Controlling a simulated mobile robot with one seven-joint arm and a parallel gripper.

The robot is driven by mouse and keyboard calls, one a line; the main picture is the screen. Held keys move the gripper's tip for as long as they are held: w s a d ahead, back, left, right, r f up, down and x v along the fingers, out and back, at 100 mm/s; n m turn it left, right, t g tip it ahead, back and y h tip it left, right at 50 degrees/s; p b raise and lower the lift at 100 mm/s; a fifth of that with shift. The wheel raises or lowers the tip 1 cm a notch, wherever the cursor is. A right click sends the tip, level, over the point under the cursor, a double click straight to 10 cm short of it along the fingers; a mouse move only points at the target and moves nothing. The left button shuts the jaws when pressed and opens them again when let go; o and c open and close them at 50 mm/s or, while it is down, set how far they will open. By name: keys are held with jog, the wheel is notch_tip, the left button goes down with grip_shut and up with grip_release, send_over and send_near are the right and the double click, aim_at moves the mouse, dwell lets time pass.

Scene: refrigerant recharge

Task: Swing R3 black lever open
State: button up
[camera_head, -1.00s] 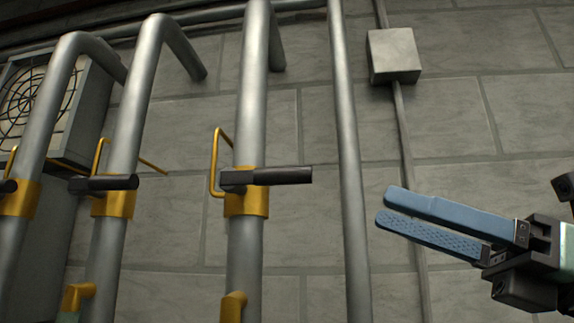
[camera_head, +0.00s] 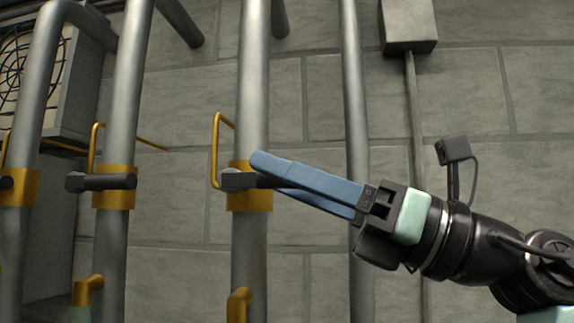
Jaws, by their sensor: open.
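The black lever (camera_head: 238,180) on the rightmost thick pipe sits on a yellow valve collar (camera_head: 249,199) and points right, roughly level. No label shows, so I cannot read which one is R3. My gripper (camera_head: 262,178) has come in from the right, with its blue fingers over the outer part of this lever. The fingers hide the lever's right end. They are open; whether they touch the lever cannot be told. A yellow wire guard (camera_head: 216,150) stands just left of the lever.
Two more valves with black levers (camera_head: 104,182) are on the pipes to the left. A thinner bare pipe (camera_head: 353,95) runs behind my gripper. A grey wall box (camera_head: 408,26) and a fan unit (camera_head: 62,85) are on the wall. Yellow elbows (camera_head: 239,303) show below.

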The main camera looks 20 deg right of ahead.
grip_shut()
dwell(1.4)
